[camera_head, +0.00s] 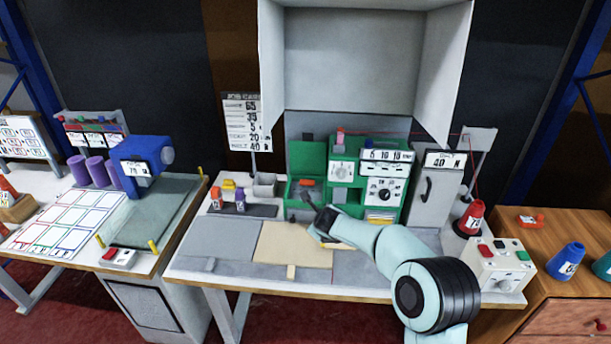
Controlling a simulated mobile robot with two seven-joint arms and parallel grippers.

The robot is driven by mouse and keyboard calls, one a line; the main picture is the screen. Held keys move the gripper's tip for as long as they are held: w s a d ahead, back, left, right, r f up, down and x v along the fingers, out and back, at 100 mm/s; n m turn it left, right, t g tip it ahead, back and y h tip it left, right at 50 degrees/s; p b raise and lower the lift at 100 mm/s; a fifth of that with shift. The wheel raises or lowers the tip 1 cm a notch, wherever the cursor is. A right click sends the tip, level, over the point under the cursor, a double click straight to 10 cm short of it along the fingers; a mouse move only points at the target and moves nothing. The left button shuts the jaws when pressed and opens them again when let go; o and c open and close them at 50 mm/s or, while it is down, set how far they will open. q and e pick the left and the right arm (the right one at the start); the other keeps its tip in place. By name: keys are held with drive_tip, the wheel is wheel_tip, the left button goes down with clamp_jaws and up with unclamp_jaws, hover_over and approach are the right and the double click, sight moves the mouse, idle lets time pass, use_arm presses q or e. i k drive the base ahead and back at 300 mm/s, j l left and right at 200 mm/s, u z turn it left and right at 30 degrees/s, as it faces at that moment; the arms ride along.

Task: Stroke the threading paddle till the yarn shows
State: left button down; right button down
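The green binding machine (346,158) stands at the back middle of the central table. Its left part is open, with a green flap (307,157) raised. An orange-red piece (306,183) shows in that opening; I cannot tell for sure if it is the threading paddle. My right arm comes in from the lower right. My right gripper (317,215) is at the machine's front left, close below the opening. Its fingers are small and dark here, so their gap and any contact are unclear. My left gripper is out of view.
A red cone (470,218) stands right of the machine, with thin red yarn running over a stand (479,140). A control box (499,266) with buttons sits at the front right. A beige mat (290,245) lies in front. A grey hood (355,60) hangs above.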

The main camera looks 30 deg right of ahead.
sight(303, 182)
drive_tip(key=i+l, duration=0.2)
drive_tip(key=i, duration=0.2)
drive_tip(key=i+l, duration=0.2)
drive_tip(key=i, duration=0.15)
drive_tip(key=i+l, duration=0.2)
drive_tip(key=i, duration=0.2)
